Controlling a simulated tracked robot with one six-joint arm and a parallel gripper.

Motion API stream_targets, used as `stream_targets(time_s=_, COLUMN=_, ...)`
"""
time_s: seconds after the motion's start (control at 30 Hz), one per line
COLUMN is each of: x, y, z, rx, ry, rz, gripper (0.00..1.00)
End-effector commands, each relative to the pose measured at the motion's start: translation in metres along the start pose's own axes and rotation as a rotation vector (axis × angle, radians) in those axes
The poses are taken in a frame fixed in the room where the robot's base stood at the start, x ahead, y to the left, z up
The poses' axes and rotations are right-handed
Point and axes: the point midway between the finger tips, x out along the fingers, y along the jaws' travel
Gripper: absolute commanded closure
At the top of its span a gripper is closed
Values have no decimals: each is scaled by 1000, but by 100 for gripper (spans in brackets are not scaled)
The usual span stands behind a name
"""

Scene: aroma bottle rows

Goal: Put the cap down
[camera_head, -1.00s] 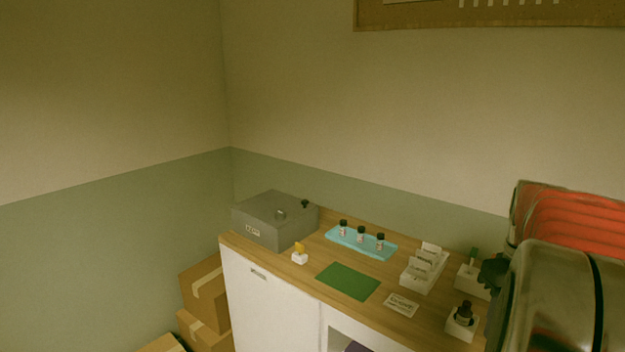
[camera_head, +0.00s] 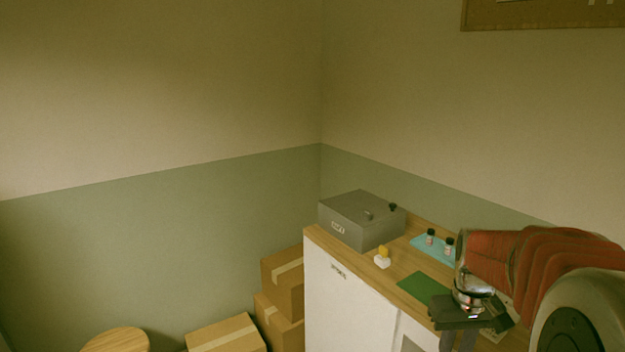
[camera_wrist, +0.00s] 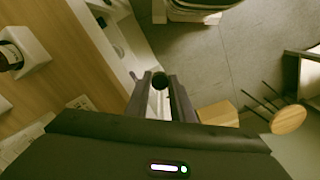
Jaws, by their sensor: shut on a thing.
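The black cap (camera_wrist: 160,80) is a small dark round thing between my fingertips in the wrist view. My gripper (camera_wrist: 160,88) is shut on it and holds it out past the front edge of the wooden counter, with floor far below. In the head view my gripper (camera_head: 461,338) points down at the counter's front right, its fingertips cut off by the lower edge, so the cap is hidden there. A dark bottle (camera_wrist: 10,56) stands in a white holder (camera_wrist: 27,42) at the wrist view's left; I cannot tell whether its mouth is bare.
On the wooden counter (camera_head: 411,255) are a grey box (camera_head: 350,222), a white block with a yellow top (camera_head: 382,259), a blue tray (camera_head: 424,254) with small bottles and a green mat (camera_head: 424,287). Cardboard boxes (camera_head: 285,315) stand left of the cabinet. A round stool (camera_wrist: 289,119) is on the floor.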

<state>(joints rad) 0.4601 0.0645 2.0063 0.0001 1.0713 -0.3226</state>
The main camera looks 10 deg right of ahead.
Motion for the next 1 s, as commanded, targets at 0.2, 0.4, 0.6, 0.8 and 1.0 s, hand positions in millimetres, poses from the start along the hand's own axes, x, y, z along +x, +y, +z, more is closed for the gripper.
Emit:
stream_targets(time_s=0.2, x=22, y=-51, z=-30, rx=-38, ry=-2, rz=0, gripper=100)
stream_targets(time_s=0.4, x=43, y=-100, z=-60, rx=-70, ry=-2, rz=0, gripper=100)
stream_targets(time_s=0.6, x=66, y=-154, z=-93, rx=-104, ry=-2, rz=0, gripper=100)
stream_targets(time_s=0.8, x=84, y=-196, z=-119, rx=-129, ry=-2, rz=0, gripper=100)
stream_targets(time_s=1.0, x=90, y=-212, z=-129, rx=-137, ry=0, rz=0, gripper=100)
